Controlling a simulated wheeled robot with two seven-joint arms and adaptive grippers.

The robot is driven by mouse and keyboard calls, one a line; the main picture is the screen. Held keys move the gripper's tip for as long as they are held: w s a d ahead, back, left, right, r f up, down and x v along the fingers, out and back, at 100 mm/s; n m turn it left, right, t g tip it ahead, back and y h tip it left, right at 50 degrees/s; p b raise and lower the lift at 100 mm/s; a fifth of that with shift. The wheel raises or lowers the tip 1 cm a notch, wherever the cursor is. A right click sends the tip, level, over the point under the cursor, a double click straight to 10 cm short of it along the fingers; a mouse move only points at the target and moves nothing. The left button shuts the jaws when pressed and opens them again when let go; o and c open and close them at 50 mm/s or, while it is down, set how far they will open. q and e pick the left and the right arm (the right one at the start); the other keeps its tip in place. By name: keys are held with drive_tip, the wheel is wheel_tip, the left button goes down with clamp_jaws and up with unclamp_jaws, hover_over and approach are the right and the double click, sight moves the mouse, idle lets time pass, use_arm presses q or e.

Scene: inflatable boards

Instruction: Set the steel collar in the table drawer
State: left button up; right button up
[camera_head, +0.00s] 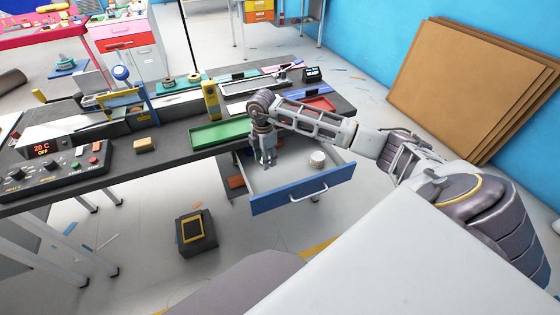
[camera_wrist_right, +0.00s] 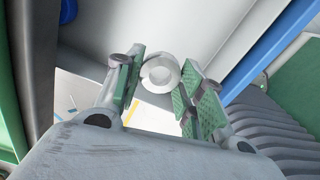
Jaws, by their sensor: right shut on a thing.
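The steel collar (camera_wrist_right: 171,66) is a pale grey ring between the fingertips of my right gripper (camera_wrist_right: 160,85) in the right wrist view. The gripper is shut on it. In the head view my right gripper (camera_head: 267,161) points down over the left part of the open table drawer (camera_head: 289,196), which has a blue front and a light grey inside. The collar is too small to make out there. The drawer's blue front also shows in the wrist view (camera_wrist_right: 268,50). My left gripper is not in view.
A white round thing (camera_head: 317,159) sits in the drawer, right of my gripper. A green tray (camera_head: 220,134) lies on the dark table beside the drawer. A yellow upright object (camera_head: 210,99) stands behind it. The drawer's middle and front look free.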

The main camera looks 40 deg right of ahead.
hover_over(267, 180)
wheel_tip(267, 180, down, 6)
drive_tip(key=shift+r, duration=0.1)
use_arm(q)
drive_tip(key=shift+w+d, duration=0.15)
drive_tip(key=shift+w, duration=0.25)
use_arm(e)
drive_tip(key=shift+f, duration=1.6)
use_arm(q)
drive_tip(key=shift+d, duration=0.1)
use_arm(e)
drive_tip(key=shift+f, duration=0.45)
use_arm(q)
drive_tip(key=shift+b, duration=0.3)
use_arm(e)
drive_tip(key=o, duration=1)
drive_tip(key=shift+f, duration=0.1)
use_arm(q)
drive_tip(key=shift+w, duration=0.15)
use_arm(e)
drive_tip(key=shift+o, duration=0.2)
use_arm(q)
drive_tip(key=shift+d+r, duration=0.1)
